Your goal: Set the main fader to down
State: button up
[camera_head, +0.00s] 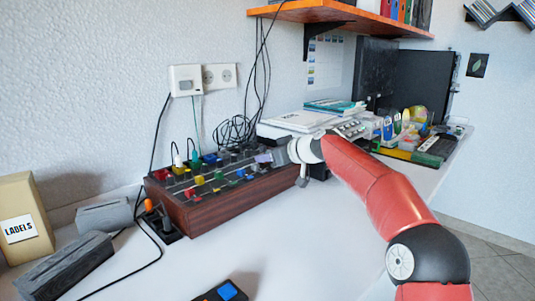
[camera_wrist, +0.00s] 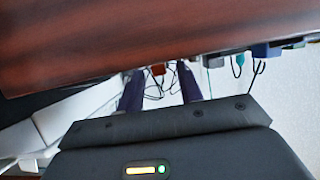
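The mixing console (camera_head: 222,207) has wooden sides and stands on the desk against the wall, with coloured fader caps and knobs on top. I cannot tell which cap is the main fader. My gripper (camera_head: 264,158) is at the console's right end, close to its top. In the wrist view the console's wooden side (camera_wrist: 130,35) fills the upper part. The two dark purple fingers of my gripper (camera_wrist: 160,90) stand apart there.
Cables (camera_head: 238,130) hang from wall sockets (camera_head: 204,79) behind the console. Books (camera_head: 300,121) and several colourful items (camera_head: 400,125) stand to the right. A label box (camera_head: 24,220) and grey boxes (camera_head: 65,268) are at left. The desk's front (camera_head: 290,245) is mostly clear.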

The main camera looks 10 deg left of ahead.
jog(key=shift+w+a+f, duration=0.1)
jog(key=shift+w+a, duration=0.05)
jog(key=shift+a, duration=0.15)
grip_shut()
jog(key=shift+s+d+f+b, duration=0.15)
jog(key=shift+s+d+b, duration=0.2)
jog(key=shift+b, duration=0.3)
jog(key=shift+s+d+f+b, duration=0.1)
jog(key=shift+d+b, duration=0.3)
jog(key=shift+b, duration=0.2)
jog(key=shift+s+d+r, duration=0.1)
jog(key=shift+r, duration=0.15)
grip_release()
